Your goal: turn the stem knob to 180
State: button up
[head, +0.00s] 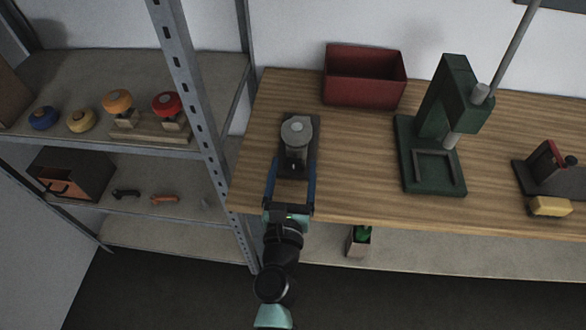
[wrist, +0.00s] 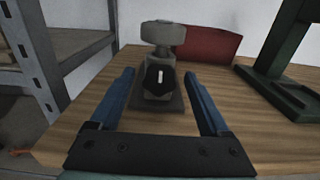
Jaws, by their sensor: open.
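The white mark stands about upright. The grey fixture (head: 297,131) has a round grey top and stands on a dark base plate (head: 309,124) near the bench's left end. My gripper (head: 291,161) is open. Its two blue fingers reach along either side of the fixture's front, and in the wrist view they flank the knob (wrist: 158,72) with a gap on each side. In the head view the knob's face is hidden.
A red bin (head: 364,88) stands behind to the right. A green press (head: 432,152) with a lever stands right of the fixture. A metal shelf (head: 188,75) with several knobs is close on the left. Bare wooden bench (head: 355,160) lies between fixture and press.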

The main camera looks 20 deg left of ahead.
grip_shut()
